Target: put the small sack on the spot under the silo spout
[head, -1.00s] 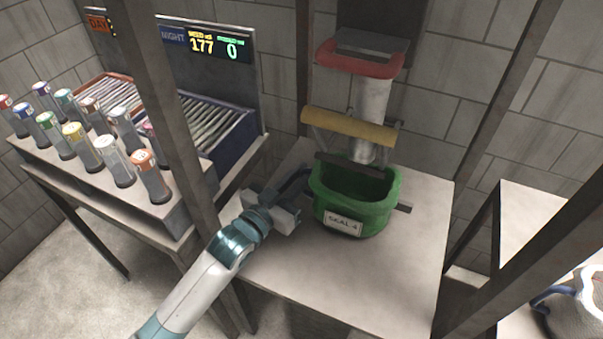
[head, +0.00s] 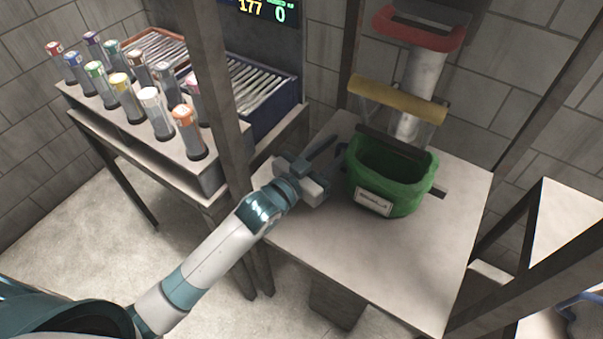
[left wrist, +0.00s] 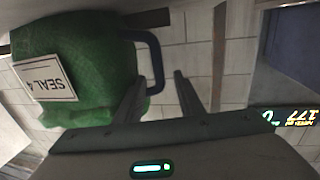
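The green sack (head: 390,182), labelled SEAL 4, stands open-topped and upright on the table under the silo spout (head: 410,95). The left wrist view also shows the sack (left wrist: 75,75), with its dark loop handle (left wrist: 157,62) on the side towards my gripper. My left gripper (head: 328,160) is left of the sack with its fingers pointing at it. The spot beneath the sack is hidden. My right gripper is not in view.
A yellow roller bar (head: 398,99) and red collar (head: 420,30) are above the sack. Dark frame posts (head: 213,90) stand around the table (head: 380,255). Capped tubes (head: 125,95) stand on the left bench. The table front is clear.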

